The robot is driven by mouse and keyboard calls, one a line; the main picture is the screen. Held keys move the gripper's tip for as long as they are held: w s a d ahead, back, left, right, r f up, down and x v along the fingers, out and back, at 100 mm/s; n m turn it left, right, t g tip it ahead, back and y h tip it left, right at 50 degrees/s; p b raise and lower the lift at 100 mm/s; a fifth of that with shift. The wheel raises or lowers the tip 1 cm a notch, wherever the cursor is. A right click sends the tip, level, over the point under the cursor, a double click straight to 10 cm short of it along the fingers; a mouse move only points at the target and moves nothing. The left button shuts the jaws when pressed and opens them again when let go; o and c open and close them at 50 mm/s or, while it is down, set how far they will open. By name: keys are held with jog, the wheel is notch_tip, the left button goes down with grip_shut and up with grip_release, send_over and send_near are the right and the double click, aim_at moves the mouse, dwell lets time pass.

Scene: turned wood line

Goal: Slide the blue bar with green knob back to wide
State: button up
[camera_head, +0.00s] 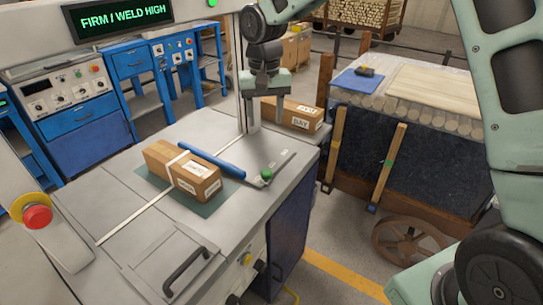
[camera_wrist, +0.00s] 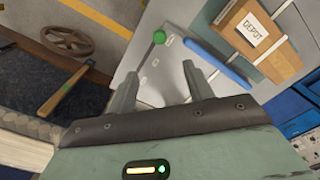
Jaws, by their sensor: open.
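The blue bar (camera_head: 212,158) lies across the grey machine top, along the long side of a strapped cardboard box (camera_head: 176,165). A narrow gap shows between bar and box in the wrist view, where the bar (camera_wrist: 218,60) runs diagonally right of centre. The green knob (camera_head: 266,174) stands near the bar's front end, by a slotted strip with pale labels; the knob (camera_wrist: 159,38) also shows at the top of the wrist view. My gripper (camera_wrist: 159,72) is open and empty, above the machine top. In the head view its fingers (camera_head: 253,115) are behind the bar and knob, apart from both.
A second cardboard box (camera_head: 293,115) lies behind my gripper. A red stop button (camera_head: 37,216) is at left, and a black handle (camera_head: 186,271) is on the front top. A crate of wood (camera_head: 400,120) stands at right.

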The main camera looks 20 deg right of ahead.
aim_at(266, 172)
notch_tip(266, 172, down, 17)
jog(key=shift+w+f+p, duration=0.1)
jog(key=shift+f+p, duration=0.1)
jog(key=shift+p, duration=0.65)
grip_shut()
jog(key=w+d, duration=0.3)
jog(key=d, duration=0.1)
jog(key=w+d, duration=0.3)
jog(key=d, duration=0.2)
jog(key=w+d, duration=0.3)
jog(key=d, duration=0.1)
jog(key=shift+w+d+r, duration=0.1)
jog(key=shift+w+d, duration=0.15)
jog(key=shift+w, duration=0.1)
